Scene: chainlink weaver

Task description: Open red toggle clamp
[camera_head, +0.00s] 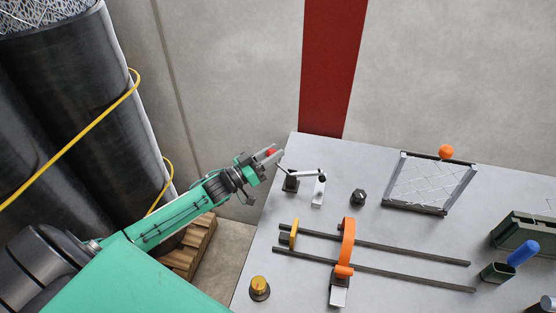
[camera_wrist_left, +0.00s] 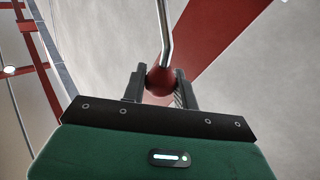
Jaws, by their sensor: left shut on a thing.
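The toggle clamp (camera_head: 291,183) stands at the far left corner of the grey table, with a metal arm reaching to the right and a lever running up to the left. The lever ends in a red ball knob (camera_head: 271,153). My left gripper (camera_head: 273,155) is shut on the knob. In the left wrist view the red knob (camera_wrist_left: 160,80) sits between the two dark fingers, with the bent metal rod (camera_wrist_left: 164,30) leading away from it. The knob is partly hidden by the fingers. My right gripper is in neither view.
The grey table (camera_head: 400,235) carries a small white block (camera_head: 319,192), a black knob (camera_head: 358,197), a framed mesh (camera_head: 430,182), two dark rails (camera_head: 400,250) with an orange arch (camera_head: 347,245), and a yellow-topped button (camera_head: 260,287). Large black rolls (camera_head: 90,90) stand at left.

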